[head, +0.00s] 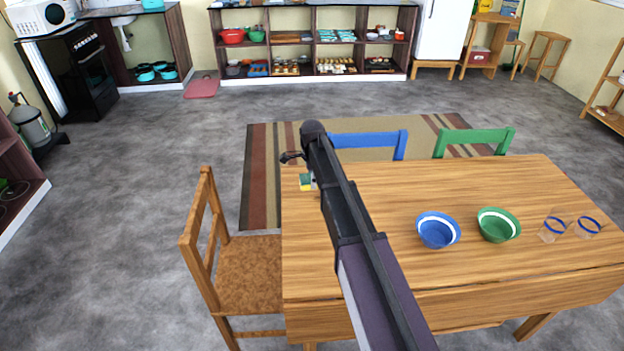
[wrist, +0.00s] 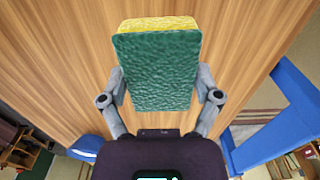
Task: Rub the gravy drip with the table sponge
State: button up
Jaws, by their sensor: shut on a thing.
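The sponge is green with a yellow layer. It fills the upper middle of the wrist view (wrist: 158,70), and a small part of it shows in the head view (head: 306,184) near the table's far left corner. My gripper (wrist: 160,84) is shut on the sponge, one finger at each side. The wooden table (head: 370,240) lies beneath it. I cannot tell whether the sponge touches the table top. I see no gravy drip in either view; my arm and the sponge hide part of the table.
A blue bowl (head: 438,230), a green bowl (head: 498,225) and two clear glasses (head: 553,230) stand on the table's right half. A wooden chair (head: 245,265) is at the left edge. A blue chair (head: 372,140) and a green chair (head: 470,139) are at the far edge.

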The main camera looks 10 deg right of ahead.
jog(key=shift+r+p, duration=1.2)
jog(key=shift+r, duration=0.2)
